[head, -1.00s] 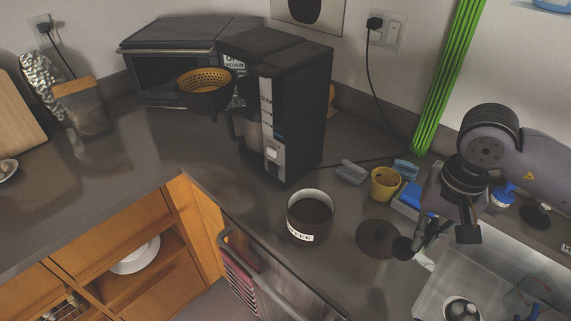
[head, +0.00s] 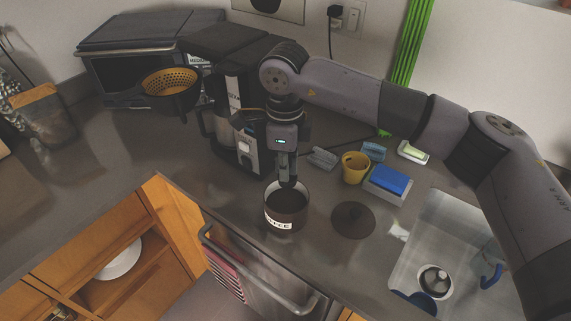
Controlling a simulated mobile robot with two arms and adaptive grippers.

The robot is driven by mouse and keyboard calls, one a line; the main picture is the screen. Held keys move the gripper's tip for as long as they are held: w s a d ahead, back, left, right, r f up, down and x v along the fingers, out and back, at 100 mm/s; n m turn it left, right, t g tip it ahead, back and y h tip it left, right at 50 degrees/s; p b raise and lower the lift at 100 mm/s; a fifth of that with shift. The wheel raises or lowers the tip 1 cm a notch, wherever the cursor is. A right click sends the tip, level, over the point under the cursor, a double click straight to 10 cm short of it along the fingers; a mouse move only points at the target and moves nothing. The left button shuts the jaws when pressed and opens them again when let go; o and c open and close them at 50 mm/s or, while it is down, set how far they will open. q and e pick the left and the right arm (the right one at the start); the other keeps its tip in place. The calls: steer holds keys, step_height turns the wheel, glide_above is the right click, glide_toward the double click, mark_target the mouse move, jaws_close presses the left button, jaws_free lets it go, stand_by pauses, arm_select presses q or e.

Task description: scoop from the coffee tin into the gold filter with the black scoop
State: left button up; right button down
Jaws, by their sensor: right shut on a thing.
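The coffee tin (head: 286,224), dark with a white label, stands upright and open on the counter, with dark coffee inside. My right gripper (head: 287,180) points straight down over the tin's far rim. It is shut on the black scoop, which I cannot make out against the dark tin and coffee. The gold filter (head: 172,81) sits in a black basket swung out from the black coffee maker (head: 232,88), at the upper left. The gripper is to the right of and nearer than the filter. My left gripper is out of view.
A dark round lid (head: 353,220) lies right of the tin. A yellow cup (head: 355,168) and a blue sponge (head: 389,180) are behind it. The sink (head: 420,250) is at the right. A toaster oven (head: 110,75) stands behind the filter. The left counter is mostly clear.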

mark_target(285, 183)
steer(key=shift+f+b, duration=0.45)
steer(key=shift+f, duration=1.2)
step_height(285, 183, down, 7)
steer(key=b, duration=0.6)
steer(key=shift+r, duration=0.2)
steer(key=shift+r+p, duration=1.75)
steer(key=shift+r, duration=3.05)
